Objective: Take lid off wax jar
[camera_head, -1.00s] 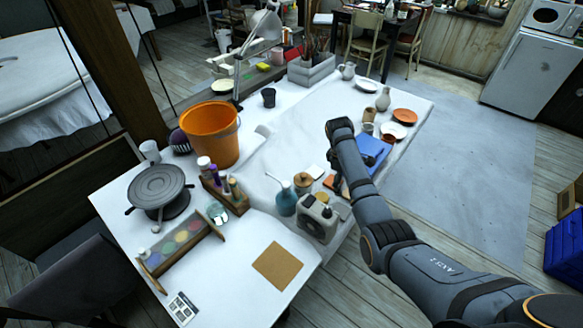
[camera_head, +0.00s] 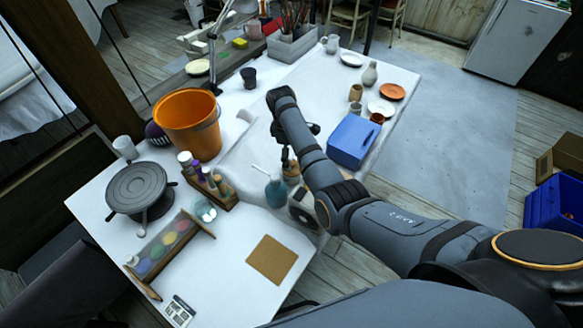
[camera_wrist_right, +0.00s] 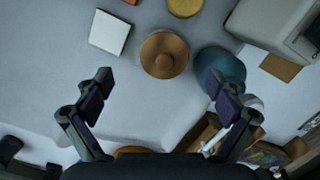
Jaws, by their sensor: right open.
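The wax jar (camera_wrist_right: 164,54) appears from above in the right wrist view as a round brown lid with a small knob in the middle. In the head view the wax jar (camera_head: 291,171) is small and partly hidden by my right arm. My right gripper (camera_wrist_right: 160,84) is open and empty, its two fingers spread on either side below the jar in the picture, not around it. My left gripper is not in view.
A teal bottle (camera_wrist_right: 222,68) stands close beside the jar, near one finger; it also shows in the head view (camera_head: 275,192). A white square (camera_wrist_right: 110,32) and a yellow disc (camera_wrist_right: 185,6) lie nearby. A blue box (camera_head: 354,140) stands to the right of my arm.

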